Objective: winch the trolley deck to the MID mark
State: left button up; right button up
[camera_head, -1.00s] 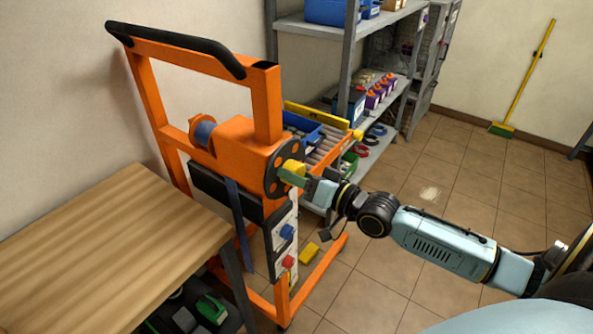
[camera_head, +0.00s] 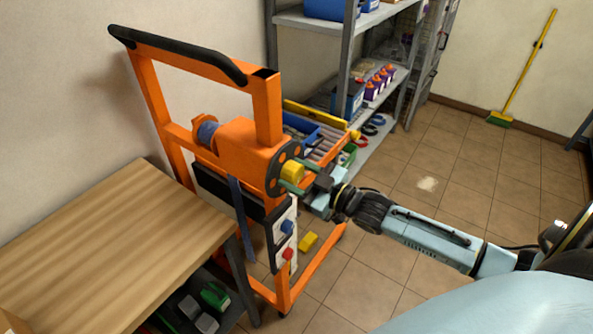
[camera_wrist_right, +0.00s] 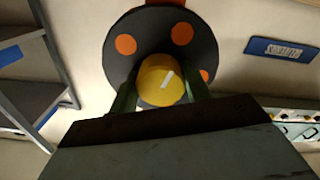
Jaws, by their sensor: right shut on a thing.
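The orange trolley (camera_head: 268,105) stands beside the wall. Its winch has a dark round wheel (camera_head: 274,180) with orange spots and a yellow knob (camera_head: 292,173). My right gripper (camera_head: 293,175) is shut on the yellow knob, with a finger on either side. In the right wrist view the knob (camera_wrist_right: 158,82) has a white line and sits between the fingers, in front of the dark wheel (camera_wrist_right: 145,28). The trolley deck (camera_head: 338,146) has grey rollers and lies behind the winch. A pale upright strip with a blue piece (camera_head: 287,227) and a red piece (camera_head: 288,253) is on the post; no MID lettering is readable. My left gripper is out of view.
A wooden table (camera_head: 100,245) is close at the left. A grey shelf rack (camera_head: 347,60) with boxes stands behind the trolley. A yellow block (camera_head: 308,242) shows low beside the post. A broom (camera_head: 527,70) leans on the far wall. The tiled floor at right is mostly clear.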

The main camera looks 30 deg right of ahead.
jog(key=shift+n+p, duration=0.45)
jog(key=shift+n, duration=1.45)
jog(key=o, duration=1)
jog(key=shift+s, duration=0.1)
jog(key=v, duration=1.3)
jog(key=shift+s+d, duration=0.1)
